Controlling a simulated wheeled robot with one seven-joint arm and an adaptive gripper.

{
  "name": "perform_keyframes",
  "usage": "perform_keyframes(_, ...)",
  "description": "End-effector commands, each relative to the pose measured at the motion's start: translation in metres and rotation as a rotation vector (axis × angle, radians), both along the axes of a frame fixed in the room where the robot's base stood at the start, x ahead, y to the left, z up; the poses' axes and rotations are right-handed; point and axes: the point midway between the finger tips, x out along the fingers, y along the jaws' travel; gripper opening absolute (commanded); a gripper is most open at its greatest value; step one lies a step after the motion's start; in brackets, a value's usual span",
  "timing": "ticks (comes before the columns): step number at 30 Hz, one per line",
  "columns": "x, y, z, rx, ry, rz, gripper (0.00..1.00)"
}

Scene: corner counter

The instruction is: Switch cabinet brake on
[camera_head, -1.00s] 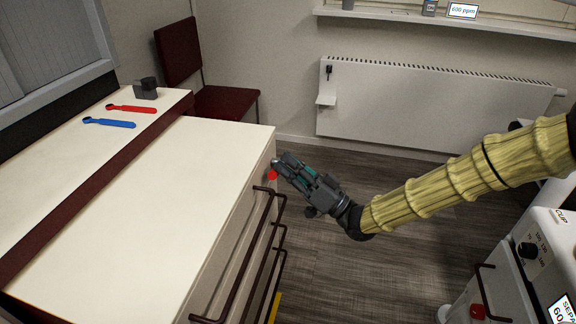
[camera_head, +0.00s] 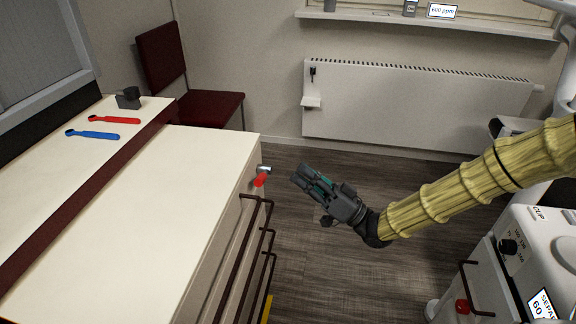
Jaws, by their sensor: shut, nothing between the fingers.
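The cabinet (camera_head: 185,180) has a pale top and drawers with dark bar handles on its right side. Near its far right corner, a small lever with a red grip (camera_head: 261,180) and a metal end (camera_head: 264,169) sticks out of the side; I take it to be the brake. The red grip points down and slightly left. My gripper (camera_head: 301,174) is shut and empty, to the right of the lever with a clear gap between them. Its fingers point up and left.
A red wrench (camera_head: 114,120), a blue wrench (camera_head: 93,135) and a dark block (camera_head: 128,99) lie on the raised back shelf. A dark red chair (camera_head: 203,108) stands behind the cabinet. A white machine (camera_head: 535,262) stands at right. The floor between is free.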

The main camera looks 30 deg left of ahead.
Motion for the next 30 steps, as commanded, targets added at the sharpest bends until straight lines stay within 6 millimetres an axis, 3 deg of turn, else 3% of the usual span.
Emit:
perform_keyframes(7,0.002,-0.017,-0.010,0.000,0.000,-0.001,0.00)
perform_keyframes(23,0.002,-0.019,-0.010,0.000,0.000,0.000,0.00)
perform_keyframes(30,0.002,-0.019,0.010,0.001,-0.001,0.000,0.00)
